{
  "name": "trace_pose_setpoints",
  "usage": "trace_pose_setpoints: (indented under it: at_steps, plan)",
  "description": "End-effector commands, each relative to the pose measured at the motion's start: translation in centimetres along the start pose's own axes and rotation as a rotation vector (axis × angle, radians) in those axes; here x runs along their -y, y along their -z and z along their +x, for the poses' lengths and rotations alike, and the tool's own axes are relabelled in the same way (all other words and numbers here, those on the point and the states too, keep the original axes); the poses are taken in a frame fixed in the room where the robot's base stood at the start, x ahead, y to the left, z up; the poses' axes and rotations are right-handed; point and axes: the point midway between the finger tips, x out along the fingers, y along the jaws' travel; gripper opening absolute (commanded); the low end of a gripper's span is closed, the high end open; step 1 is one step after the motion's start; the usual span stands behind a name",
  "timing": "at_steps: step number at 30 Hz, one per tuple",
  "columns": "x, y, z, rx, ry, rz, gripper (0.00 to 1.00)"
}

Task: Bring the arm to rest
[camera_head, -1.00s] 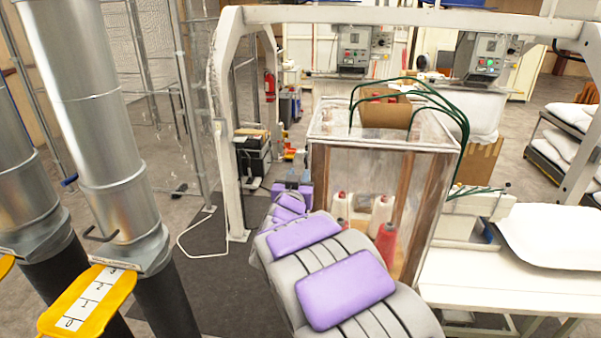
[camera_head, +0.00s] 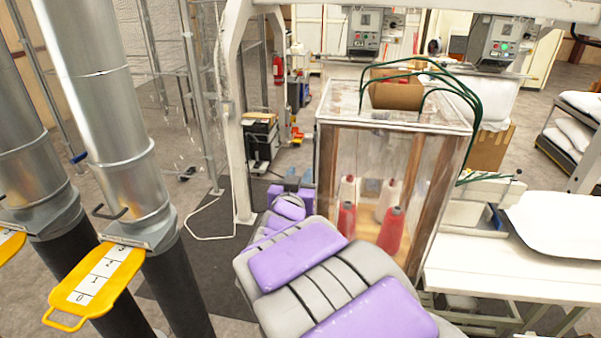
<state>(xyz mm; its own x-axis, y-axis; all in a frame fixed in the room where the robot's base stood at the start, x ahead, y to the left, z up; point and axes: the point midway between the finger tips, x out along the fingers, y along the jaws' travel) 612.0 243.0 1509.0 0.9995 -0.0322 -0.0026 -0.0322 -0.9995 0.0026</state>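The fingers cannot be made out, and no held object shows.
A clear-walled box (camera_head: 338,160) with thread cones and green hoses stands just right of my arm. A white table (camera_head: 480,277) is at right. Metal ducts (camera_head: 107,110) with a yellow numbered slide gate (camera_head: 97,282) stand at left. A dark mat (camera_head: 205,262) lies clear between.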

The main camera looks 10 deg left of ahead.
Motion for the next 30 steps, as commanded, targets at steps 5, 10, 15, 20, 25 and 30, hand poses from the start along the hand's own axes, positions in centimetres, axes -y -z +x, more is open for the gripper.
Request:
trace_pose_setpoints:
  at_steps: [5,10,15,20,25,30]
  plan:
    - [-0.8,-2.0,-0.1,0.073,0.036,0.016,0.31]
    - [-2.9,-7.1,-1.9,0.278,0.132,0.044,0.31]
    - [-5.5,-12.7,-6.1,0.523,0.216,0.055,0.31]
    - [-8.6,-18.2,-11.7,0.767,0.258,0.049,0.31]
    - [-12.8,-23.8,-19.5,1.04,0.256,0.028,0.31]
    - [-17.9,-28.4,-28.3,1.31,0.203,0.004,0.31]
